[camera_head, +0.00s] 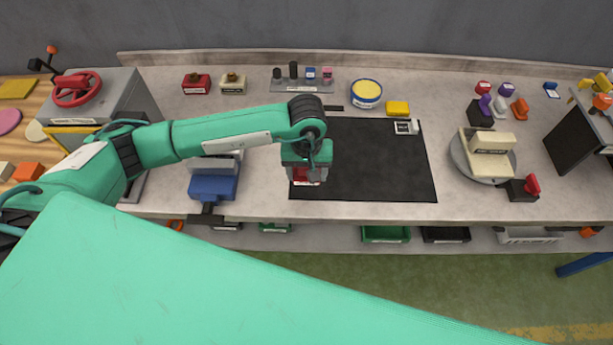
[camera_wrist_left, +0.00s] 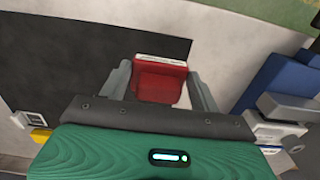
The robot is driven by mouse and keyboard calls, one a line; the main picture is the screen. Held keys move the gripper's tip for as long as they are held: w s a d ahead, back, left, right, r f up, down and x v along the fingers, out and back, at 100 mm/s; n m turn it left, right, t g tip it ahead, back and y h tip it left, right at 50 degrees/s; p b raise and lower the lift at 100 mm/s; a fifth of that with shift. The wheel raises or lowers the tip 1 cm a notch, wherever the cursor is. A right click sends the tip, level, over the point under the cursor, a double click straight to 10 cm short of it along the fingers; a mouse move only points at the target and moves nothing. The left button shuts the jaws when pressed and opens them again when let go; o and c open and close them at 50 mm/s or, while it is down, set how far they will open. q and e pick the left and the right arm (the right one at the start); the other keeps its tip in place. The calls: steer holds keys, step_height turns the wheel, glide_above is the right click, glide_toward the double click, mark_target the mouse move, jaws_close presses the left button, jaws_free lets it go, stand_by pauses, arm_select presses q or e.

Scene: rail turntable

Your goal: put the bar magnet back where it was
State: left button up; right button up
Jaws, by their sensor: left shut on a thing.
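My left gripper (camera_head: 307,181) is shut on a red block with a white top face (camera_wrist_left: 160,82), which looks like the bar magnet; I cannot read its label. The wrist view shows one grey finger on each side of the block. The block also shows in the head view (camera_head: 308,176), partly hidden under the gripper. It is over the left edge of the black mat (camera_head: 380,165); I cannot tell whether it touches the surface. My right gripper is not in view.
Most of the mat is bare, with a small grey-white block (camera_head: 406,127) at its far right corner. A blue device (camera_head: 212,188) stands to the left. A yellow block (camera_head: 397,108) and a blue-rimmed round tub (camera_head: 367,93) are behind. A round turntable (camera_head: 482,157) stands right.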

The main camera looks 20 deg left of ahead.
mark_target(306, 177)
arm_select(q)
steer(key=shift+f, duration=0.3)
step_height(306, 177, down, 3)
steer(key=shift+f+p, duration=0.2)
steer(key=shift+p, duration=0.5)
steer(key=shift+f, duration=0.2)
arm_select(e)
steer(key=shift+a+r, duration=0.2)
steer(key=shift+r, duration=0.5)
arm_select(q)
steer(key=shift+f+b, duration=0.2)
steer(key=shift+b, duration=0.15)
steer(key=o, duration=1)
steer(key=shift+c, duration=0.2)
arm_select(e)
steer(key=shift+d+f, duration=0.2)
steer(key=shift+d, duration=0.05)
arm_select(q)
steer(key=shift+r, duration=0.1)
